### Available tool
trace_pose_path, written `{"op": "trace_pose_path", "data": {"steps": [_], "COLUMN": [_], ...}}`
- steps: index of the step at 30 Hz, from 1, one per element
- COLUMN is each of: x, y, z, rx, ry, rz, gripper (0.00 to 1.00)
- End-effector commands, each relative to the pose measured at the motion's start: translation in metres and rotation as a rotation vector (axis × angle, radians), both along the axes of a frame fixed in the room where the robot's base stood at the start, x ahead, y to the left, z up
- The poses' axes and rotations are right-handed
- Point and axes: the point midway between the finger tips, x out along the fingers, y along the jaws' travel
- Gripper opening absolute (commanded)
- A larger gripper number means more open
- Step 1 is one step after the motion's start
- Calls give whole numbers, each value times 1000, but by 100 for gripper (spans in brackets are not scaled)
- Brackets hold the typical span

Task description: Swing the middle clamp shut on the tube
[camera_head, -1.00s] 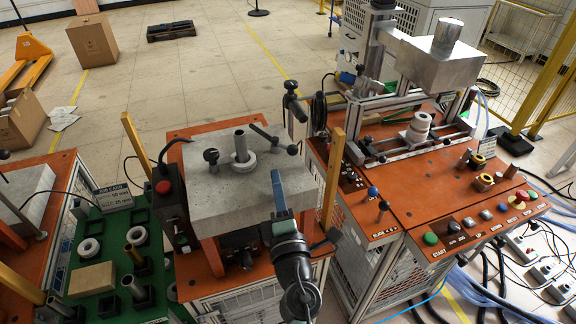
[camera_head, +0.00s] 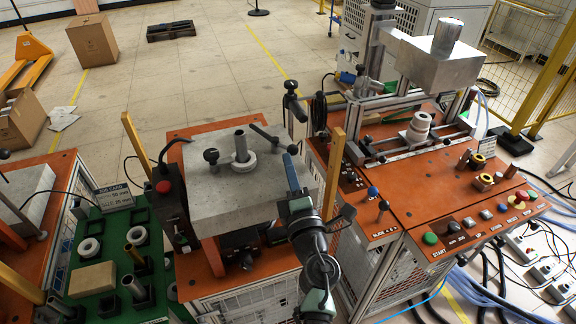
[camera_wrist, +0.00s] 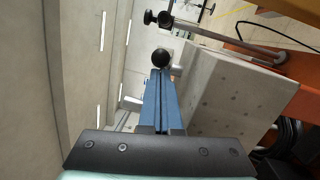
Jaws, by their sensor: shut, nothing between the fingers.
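The grey tube (camera_head: 240,144) stands upright in a pale ring (camera_head: 243,163) on the grey block (camera_head: 215,205). A dark clamp arm (camera_head: 264,133) behind the tube slants right to a black ball knob (camera_head: 292,149); it lies beside the tube, not across it. Another black clamp knob (camera_head: 211,156) is left of the tube. My gripper (camera_head: 288,157) has its blue fingers shut and empty, at the block's right side just below the ball knob. In the wrist view a black ball (camera_wrist: 162,57) shows right beyond the shut fingertips (camera_wrist: 159,72); contact cannot be told.
Yellow posts (camera_head: 137,145) (camera_head: 333,170) stand at either side of the block. A red button box (camera_head: 164,187) is on the left. The orange press bench (camera_head: 430,190) is close on the right. A green parts board (camera_head: 112,255) lies at the left.

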Motion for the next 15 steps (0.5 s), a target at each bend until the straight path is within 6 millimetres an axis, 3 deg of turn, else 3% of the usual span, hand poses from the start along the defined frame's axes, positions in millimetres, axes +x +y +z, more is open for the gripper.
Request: {"op": "trace_pose_path", "data": {"steps": [15], "x": [4], "y": [-10], "z": [1], "rx": [0], "ry": [-2], "rz": [85], "gripper": [0]}}
